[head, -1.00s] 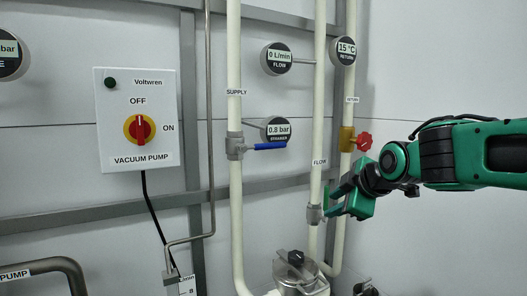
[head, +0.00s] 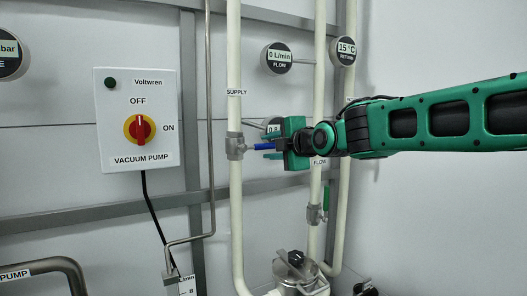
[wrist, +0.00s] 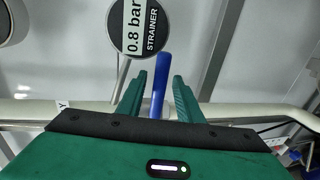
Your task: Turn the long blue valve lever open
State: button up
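The long blue valve lever (head: 261,147) sticks out sideways to the right from a grey valve body (head: 235,146) on the supply pipe. My gripper (head: 268,146) is at the lever, coming from the right, and hides the lever's outer end in the head view. In the wrist view the blue lever (wrist: 160,85) stands between the two green fingers of my gripper (wrist: 156,90). The fingers are apart, with a gap on each side of the lever.
The 0.8 bar strainer gauge (wrist: 140,28) is close behind the lever. The flow pipe (head: 319,60) runs behind my arm, with a green-handled valve (head: 315,213) lower down. The vacuum pump switch box (head: 138,119) hangs to the left. A grey frame rail (head: 110,214) runs below.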

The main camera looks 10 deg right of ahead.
aim_at(264, 147)
jog(key=shift+x, duration=1.75)
grip_shut()
